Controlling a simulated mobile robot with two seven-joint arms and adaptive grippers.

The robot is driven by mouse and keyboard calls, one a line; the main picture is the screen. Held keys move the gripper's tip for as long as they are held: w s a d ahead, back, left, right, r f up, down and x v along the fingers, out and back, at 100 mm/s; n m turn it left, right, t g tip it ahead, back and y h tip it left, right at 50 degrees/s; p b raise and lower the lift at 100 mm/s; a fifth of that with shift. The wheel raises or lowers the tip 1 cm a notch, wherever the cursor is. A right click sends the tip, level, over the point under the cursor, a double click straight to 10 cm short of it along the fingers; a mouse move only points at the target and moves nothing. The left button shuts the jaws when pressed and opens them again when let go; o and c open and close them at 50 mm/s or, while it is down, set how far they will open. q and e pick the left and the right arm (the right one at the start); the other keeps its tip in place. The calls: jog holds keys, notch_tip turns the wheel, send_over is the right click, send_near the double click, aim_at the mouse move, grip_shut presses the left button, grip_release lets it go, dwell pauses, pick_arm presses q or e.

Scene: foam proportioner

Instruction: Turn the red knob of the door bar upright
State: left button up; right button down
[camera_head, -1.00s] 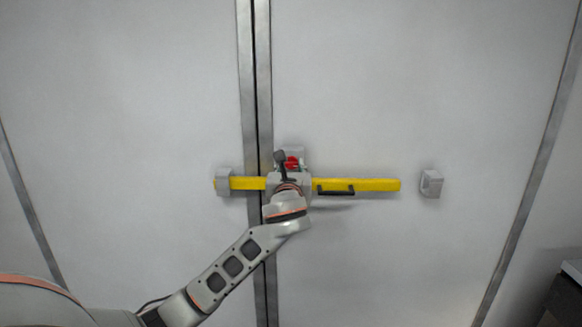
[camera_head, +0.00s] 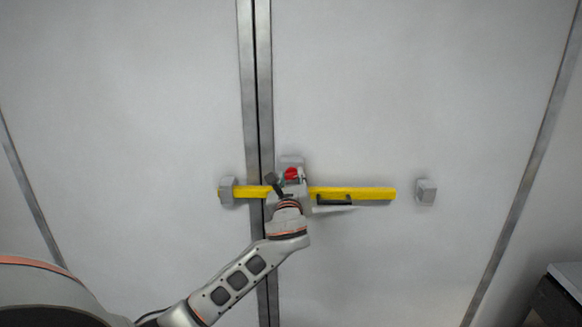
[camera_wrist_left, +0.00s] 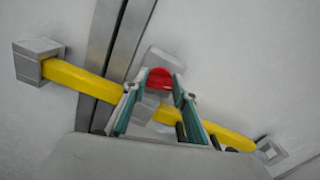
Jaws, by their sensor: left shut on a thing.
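The red knob (camera_head: 291,173) sits on a grey block (camera_head: 291,161) at the middle of the yellow door bar (camera_head: 362,193). My left gripper (camera_head: 288,180) reaches it from below and covers part of the block and bar. In the left wrist view the red knob (camera_wrist_left: 160,78) lies between the two fingertips of the left gripper (camera_wrist_left: 160,90), which is shut on it. The fingers hide the knob's sides, so I cannot tell its exact angle. The yellow bar (camera_wrist_left: 80,79) passes behind the fingers. My right gripper is out of view.
The bar's left end sits in a grey bracket (camera_head: 228,191). Another grey bracket (camera_head: 426,192) stands apart, right of the bar's right end. The pale door panels (camera_head: 400,90) are otherwise clear. A dark cabinet (camera_head: 563,295) stands at lower right.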

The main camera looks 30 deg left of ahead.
pick_arm(q)
jog(key=shift+n+p, duration=0.4)
jog(key=shift+n, duration=0.8)
jog(key=shift+f+n, duration=0.1)
jog(key=shift+n, duration=0.8)
jog(key=n, duration=0.2)
jog(key=shift+n, duration=1.3)
jog(key=n, duration=0.2)
jog(key=shift+n, duration=0.3)
jog(key=n, duration=0.3)
jog(key=shift+a+f, duration=0.1)
jog(key=shift+n, duration=0.3)
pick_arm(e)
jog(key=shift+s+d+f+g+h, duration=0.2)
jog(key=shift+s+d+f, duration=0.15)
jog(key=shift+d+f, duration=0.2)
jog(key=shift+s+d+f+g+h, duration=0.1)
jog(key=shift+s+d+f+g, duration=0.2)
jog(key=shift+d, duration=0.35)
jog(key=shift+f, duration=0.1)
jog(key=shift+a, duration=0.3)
